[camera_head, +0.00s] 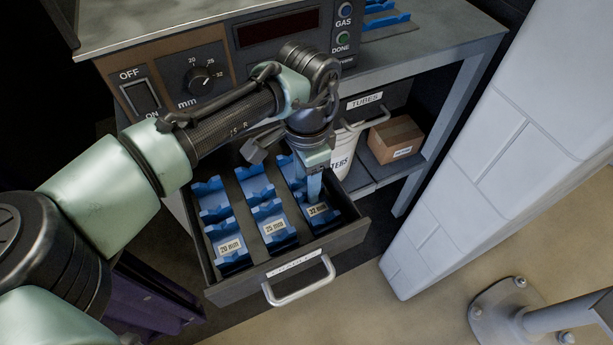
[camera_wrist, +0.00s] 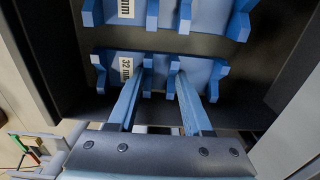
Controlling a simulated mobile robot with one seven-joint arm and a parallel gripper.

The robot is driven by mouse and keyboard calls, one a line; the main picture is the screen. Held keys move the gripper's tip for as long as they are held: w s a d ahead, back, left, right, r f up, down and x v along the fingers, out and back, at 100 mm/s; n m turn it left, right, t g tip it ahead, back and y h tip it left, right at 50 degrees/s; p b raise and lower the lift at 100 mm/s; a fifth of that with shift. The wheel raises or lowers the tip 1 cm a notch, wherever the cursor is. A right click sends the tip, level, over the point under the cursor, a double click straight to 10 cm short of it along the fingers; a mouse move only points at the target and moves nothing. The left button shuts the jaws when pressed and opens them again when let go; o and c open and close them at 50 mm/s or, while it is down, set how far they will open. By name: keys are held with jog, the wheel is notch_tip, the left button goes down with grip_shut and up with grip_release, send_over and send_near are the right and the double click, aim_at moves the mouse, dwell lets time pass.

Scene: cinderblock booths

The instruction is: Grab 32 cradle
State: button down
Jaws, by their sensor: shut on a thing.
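The blue 32 mm cradle (camera_head: 322,213) sits at the front of the right column in an open dark drawer (camera_head: 345,238). Its white label reads 32 mm. My gripper (camera_head: 313,192) reaches down onto it from above. In the wrist view my gripper's two blue fingers (camera_wrist: 160,88) are at the middle of the 32 mm cradle (camera_wrist: 105,66), shut on it. The cradle is still down in the drawer, and its underside is hidden. The 25 mm cradle (camera_head: 273,226) and 20 mm cradle (camera_head: 229,245) stand to its left.
More blue cradles (camera_head: 255,185) lie behind in the drawer. A control panel (camera_head: 200,80) with a dial is on the bench above. A white bucket (camera_head: 345,150) and a cardboard box (camera_head: 396,139) stand on the lower shelf. A pale block wall (camera_head: 500,150) rises at right.

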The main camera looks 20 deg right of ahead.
jog(key=shift+r+p, duration=0.7)
jog(key=shift+p, duration=0.25)
dwell(0.6)
notch_tip(320, 180, up, 7)
jog(key=p, duration=0.7)
jog(key=shift+r, duration=0.2)
dwell(0.8)
